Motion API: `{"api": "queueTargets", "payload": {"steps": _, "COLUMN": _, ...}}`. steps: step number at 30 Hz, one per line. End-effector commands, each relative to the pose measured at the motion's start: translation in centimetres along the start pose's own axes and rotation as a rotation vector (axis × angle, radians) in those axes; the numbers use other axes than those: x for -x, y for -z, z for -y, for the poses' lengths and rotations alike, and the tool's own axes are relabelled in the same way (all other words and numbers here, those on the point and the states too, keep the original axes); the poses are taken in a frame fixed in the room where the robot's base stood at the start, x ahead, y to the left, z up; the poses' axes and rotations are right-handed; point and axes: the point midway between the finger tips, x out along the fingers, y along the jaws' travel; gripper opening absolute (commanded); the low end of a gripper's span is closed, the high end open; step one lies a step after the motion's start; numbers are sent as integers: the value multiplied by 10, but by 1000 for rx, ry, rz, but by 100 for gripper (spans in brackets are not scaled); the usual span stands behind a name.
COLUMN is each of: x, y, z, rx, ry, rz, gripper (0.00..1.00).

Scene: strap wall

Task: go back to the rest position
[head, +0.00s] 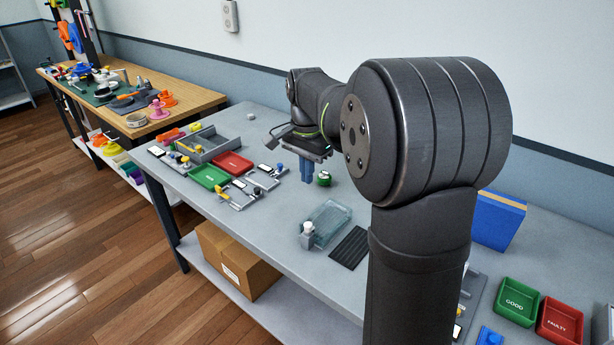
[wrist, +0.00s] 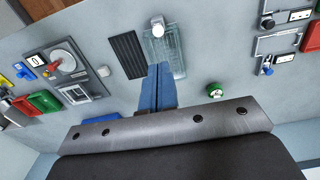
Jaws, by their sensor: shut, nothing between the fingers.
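My gripper (head: 307,180) hangs over the grey workbench (head: 270,225), pointing down, with its blue fingers together and nothing between them. The shut fingers also show in the wrist view (wrist: 158,88), in front of part of a clear tray.
A clear tray (head: 330,220) with a white-capped part and a black ribbed mat (head: 350,249) lie nearer. Green (head: 209,177) and red (head: 233,163) trays and fixtures are at left. A blue box (head: 498,220), a GOOD tray (head: 516,302) and a FAULTY tray (head: 560,322) are at right.

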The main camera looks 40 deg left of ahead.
Motion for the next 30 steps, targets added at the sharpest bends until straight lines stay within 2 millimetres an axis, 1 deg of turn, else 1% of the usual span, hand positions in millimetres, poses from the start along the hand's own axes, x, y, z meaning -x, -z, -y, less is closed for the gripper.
{"api": "queueTargets", "payload": {"steps": 6, "x": -3, "y": 0, "z": 0, "rx": 0, "ry": 0, "rz": 0, "gripper": 0}}
{"api": "queueTargets", "payload": {"steps": 8, "x": -7, "y": 0, "z": 0, "rx": 0, "ry": -1, "rz": 1, "gripper": 0}}
{"api": "queueTargets", "payload": {"steps": 11, "x": -18, "y": 0, "z": 0, "rx": 0, "ry": -2, "rz": 2, "gripper": 0}}
{"api": "queueTargets", "payload": {"steps": 24, "x": -102, "y": -1, "z": -1, "rx": 0, "ry": -3, "rz": 2, "gripper": 0}}
{"api": "queueTargets", "payload": {"steps": 27, "x": -117, "y": -1, "z": -1, "rx": 0, "ry": -4, "rz": 3, "gripper": 0}}
{"api": "queueTargets", "payload": {"steps": 30, "x": -128, "y": -1, "z": -1, "rx": 0, "ry": -4, "rz": 4, "gripper": 0}}
